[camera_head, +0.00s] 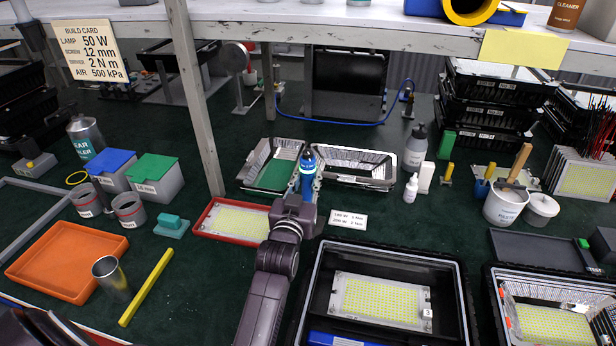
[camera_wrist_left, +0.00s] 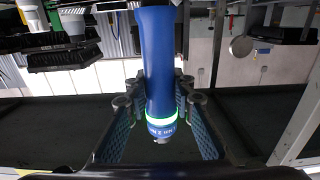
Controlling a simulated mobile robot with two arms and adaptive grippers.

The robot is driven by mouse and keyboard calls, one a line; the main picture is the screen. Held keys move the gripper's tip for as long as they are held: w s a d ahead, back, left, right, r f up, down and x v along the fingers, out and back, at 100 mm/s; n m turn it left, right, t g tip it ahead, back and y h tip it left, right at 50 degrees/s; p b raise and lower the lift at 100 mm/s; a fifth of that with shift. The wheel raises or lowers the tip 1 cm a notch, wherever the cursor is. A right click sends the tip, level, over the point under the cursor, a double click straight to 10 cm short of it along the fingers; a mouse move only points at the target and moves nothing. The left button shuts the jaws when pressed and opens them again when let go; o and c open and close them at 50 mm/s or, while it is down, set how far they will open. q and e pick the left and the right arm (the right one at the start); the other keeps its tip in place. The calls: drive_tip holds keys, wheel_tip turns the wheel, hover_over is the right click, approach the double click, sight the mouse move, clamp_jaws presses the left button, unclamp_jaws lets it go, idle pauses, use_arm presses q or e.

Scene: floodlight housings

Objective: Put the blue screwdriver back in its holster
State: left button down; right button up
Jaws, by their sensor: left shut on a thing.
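The blue screwdriver (camera_head: 308,162) stands roughly upright in my left gripper (camera_head: 305,184), above the bench near the middle of the head view. In the left wrist view, the screwdriver (camera_wrist_left: 157,65) has a thick blue body with a bright white-green ring and lettering near its lower end. The left gripper's two padded fingers (camera_wrist_left: 160,128) are on either side of it, shut on it. I cannot clearly pick out the holster in either view. My right gripper is not in view.
Two open floodlight housings (camera_head: 352,164) lie behind the gripper. A red-rimmed tray (camera_head: 205,232) is on its left and a black crate (camera_head: 463,300) in front right. A shelf post (camera_head: 196,100) rises to the left. Green bench surface shows around the yellow bar (camera_head: 146,287).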

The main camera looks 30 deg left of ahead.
sight(308, 151)
use_arm(q)
drive_tip(key=shift+f+b, duration=0.3)
drive_tip(key=shift+f, duration=0.15)
drive_tip(key=c, duration=1.6)
unclamp_jaws()
drive_tip(key=shift+f, duration=0.15)
wheel_tip(308, 151, up, 10)
drive_tip(key=shift+r, duration=0.15)
